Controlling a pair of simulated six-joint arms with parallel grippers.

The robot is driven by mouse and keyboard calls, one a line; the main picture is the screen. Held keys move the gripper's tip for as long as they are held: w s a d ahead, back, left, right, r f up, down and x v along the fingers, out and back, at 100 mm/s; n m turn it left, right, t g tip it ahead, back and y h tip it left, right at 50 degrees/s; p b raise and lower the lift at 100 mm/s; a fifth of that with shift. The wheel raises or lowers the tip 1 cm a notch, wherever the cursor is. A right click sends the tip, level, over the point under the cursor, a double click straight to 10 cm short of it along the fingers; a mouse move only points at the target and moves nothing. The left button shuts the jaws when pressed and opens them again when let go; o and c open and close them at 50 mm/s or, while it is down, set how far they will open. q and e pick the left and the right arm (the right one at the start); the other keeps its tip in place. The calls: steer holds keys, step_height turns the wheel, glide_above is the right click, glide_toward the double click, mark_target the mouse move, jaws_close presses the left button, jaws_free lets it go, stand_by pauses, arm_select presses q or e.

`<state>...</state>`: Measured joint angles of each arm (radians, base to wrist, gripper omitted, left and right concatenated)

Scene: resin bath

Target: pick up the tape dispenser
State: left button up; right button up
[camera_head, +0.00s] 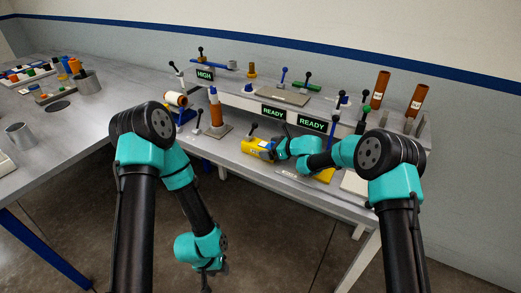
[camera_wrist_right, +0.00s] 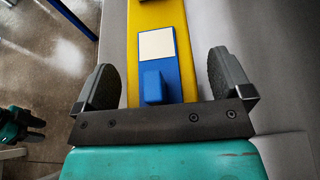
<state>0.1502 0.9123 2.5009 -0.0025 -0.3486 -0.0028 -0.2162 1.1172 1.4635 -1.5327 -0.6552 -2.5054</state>
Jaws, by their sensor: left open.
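A pale roll with orange at its end (camera_head: 176,99) sits on a blue stand (camera_head: 185,117) at the left of the bench; it looks like the tape dispenser, though it is small. My right gripper (camera_head: 270,151) is low over a yellow body (camera_head: 255,146) at the bench front. In the right wrist view its fingers (camera_wrist_right: 165,78) are wide apart, one each side of the yellow body with a blue block (camera_wrist_right: 152,85) and a pale plate (camera_wrist_right: 157,44); nothing is visibly clamped. My left gripper (camera_head: 205,275) hangs low before the bench, open, away from the roll.
Behind are green READY signs (camera_head: 311,123) and several levers. Two brown tubes (camera_head: 380,88) stand at the right.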

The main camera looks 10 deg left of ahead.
steer(key=c, duration=1.2)
steer(key=shift+o, duration=0.2)
steer(key=shift+r, duration=0.1)
step_height(320, 180, up, 10)
steer(key=shift+f, duration=0.1)
step_height(320, 180, down, 8)
stand_by(0.5)
